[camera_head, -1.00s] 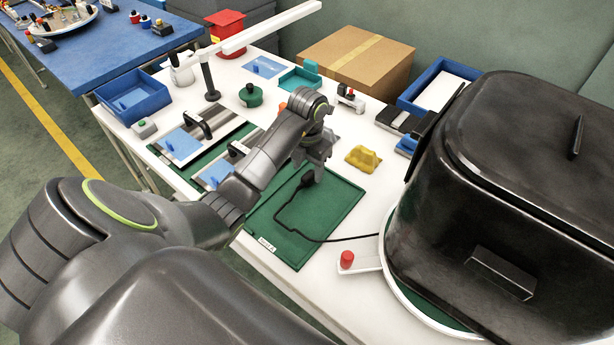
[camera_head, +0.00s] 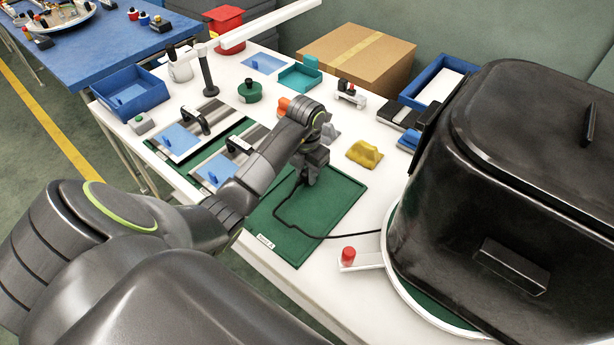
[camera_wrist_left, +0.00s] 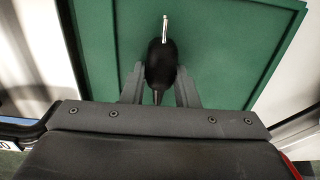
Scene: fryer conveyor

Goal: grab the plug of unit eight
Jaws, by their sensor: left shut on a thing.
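The black plug (camera_wrist_left: 161,66) with a metal prong shows in the left wrist view, between the two fingers of my left gripper (camera_wrist_left: 160,85). The fingers are shut on its body, over a green mat. In the head view my left gripper (camera_head: 312,175) points down at the back part of the green mat (camera_head: 335,205) and hides the plug. The black cord (camera_head: 283,222) runs from the gripper across the mat to the black fryer (camera_head: 480,200) on the right. My right gripper is not in view.
A red knob (camera_head: 348,254) on a white bracket stands by the fryer's base. A yellow piece (camera_head: 364,153) and a grey piece lie behind the mat. Sliding fixtures with blue plates (camera_head: 212,170) are to the left. A cardboard box (camera_head: 358,58) stands at the back.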

